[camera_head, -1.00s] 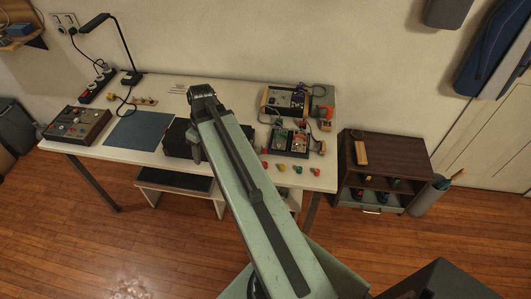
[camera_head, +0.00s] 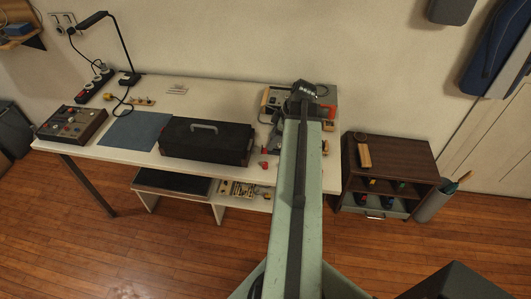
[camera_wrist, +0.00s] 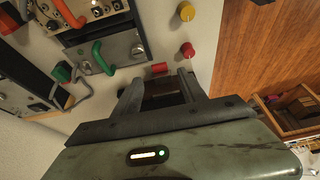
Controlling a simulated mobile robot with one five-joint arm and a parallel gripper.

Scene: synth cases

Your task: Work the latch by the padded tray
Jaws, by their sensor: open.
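My gripper (camera_head: 304,92) is over the right end of the white table in the head view, in front of a device box there. A grey panel with a green handle (camera_wrist: 101,58) and a round metal fitting (camera_wrist: 137,50) lies just beyond the fingers. A red handle (camera_wrist: 70,14) is on the panel above it. Another green-handled device (camera_wrist: 62,73) is at the left. I cannot tell which part is the latch, and I cannot make out a padded tray.
Red knobs (camera_wrist: 188,50) and a yellow knob (camera_wrist: 187,12) stand on the table near its edge. A black case (camera_head: 205,142), blue mat (camera_head: 135,130) and control box (camera_head: 72,123) are to the left. A brown cabinet (camera_head: 390,148) stands to the right.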

